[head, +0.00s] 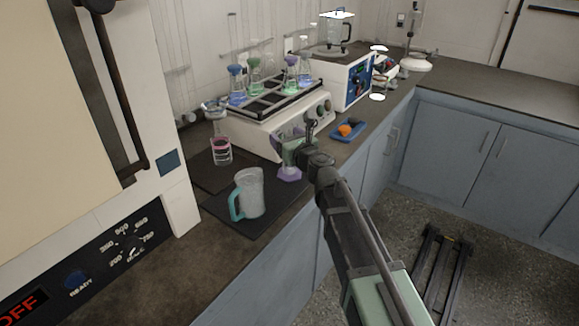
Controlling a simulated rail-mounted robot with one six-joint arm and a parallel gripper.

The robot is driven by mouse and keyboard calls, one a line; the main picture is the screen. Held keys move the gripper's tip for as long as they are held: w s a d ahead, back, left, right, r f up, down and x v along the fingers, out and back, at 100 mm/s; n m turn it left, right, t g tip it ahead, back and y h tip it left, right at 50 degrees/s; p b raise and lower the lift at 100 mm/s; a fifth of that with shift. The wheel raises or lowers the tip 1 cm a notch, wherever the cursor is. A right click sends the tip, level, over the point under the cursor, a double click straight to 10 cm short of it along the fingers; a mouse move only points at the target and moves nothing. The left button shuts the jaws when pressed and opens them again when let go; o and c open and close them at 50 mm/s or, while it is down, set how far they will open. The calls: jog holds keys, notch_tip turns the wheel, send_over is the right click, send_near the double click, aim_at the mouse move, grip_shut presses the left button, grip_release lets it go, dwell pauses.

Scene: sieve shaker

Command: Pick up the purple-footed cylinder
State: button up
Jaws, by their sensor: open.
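The purple-footed cylinder (289,174) stands upright on the dark mat at the front of the bench, in front of the white shaker. It is clear, with a purple hexagonal foot and a purple part near its top, and looks greenish in the middle. My gripper (301,142) is open and reaches in from the right at the cylinder's upper part. It covers part of the cylinder's right side. I cannot tell whether the fingers touch it or whether it lies between them.
A jug with a teal handle (250,193) stands left of the cylinder, and a flask with pink liquid (221,150) behind the jug. The shaker (252,134) carries several flasks. A blue tray (349,131) with an orange item lies to the right. The bench's front edge is close.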

grip_shut()
dwell(0.4)
jog(key=shift+r, duration=0.1)
